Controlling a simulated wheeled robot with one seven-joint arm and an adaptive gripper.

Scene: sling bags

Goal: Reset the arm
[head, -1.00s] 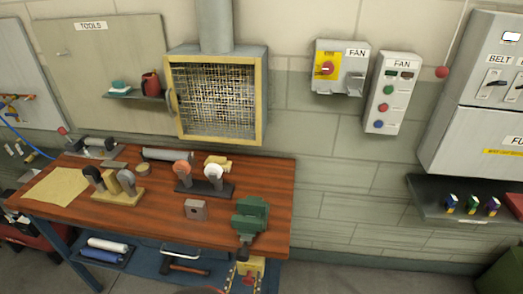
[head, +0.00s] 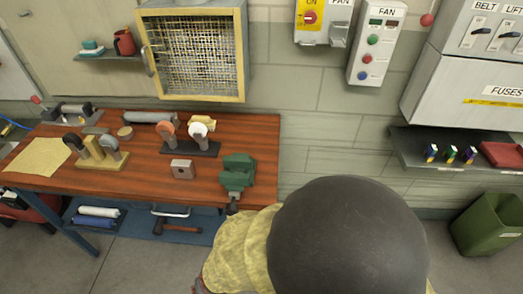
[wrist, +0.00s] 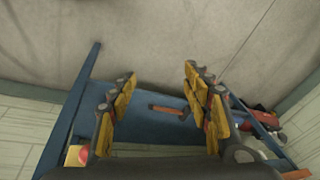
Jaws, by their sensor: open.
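My gripper (wrist: 158,78) shows in the wrist view with its two yellow-padded fingers spread wide apart. Nothing is between the fingers. It points toward the bench's blue lower frame and the floor. A hammer (wrist: 172,111) shows beyond the fingers, on the blue lower shelf, not touched. In the head view a large dark dome and a yellowish part of my arm fill the bottom middle, in front of the bench's right end. The fingers cannot be made out there.
The wooden workbench (head: 235,125) carries a green vise (head: 238,172), a grey block (head: 182,169) and several tools. A mesh-fronted box (head: 195,55) hangs above. At right are a fuse shelf (head: 405,143) and a green bin (head: 490,225). Floor between bench and bin is partly hidden by my arm.

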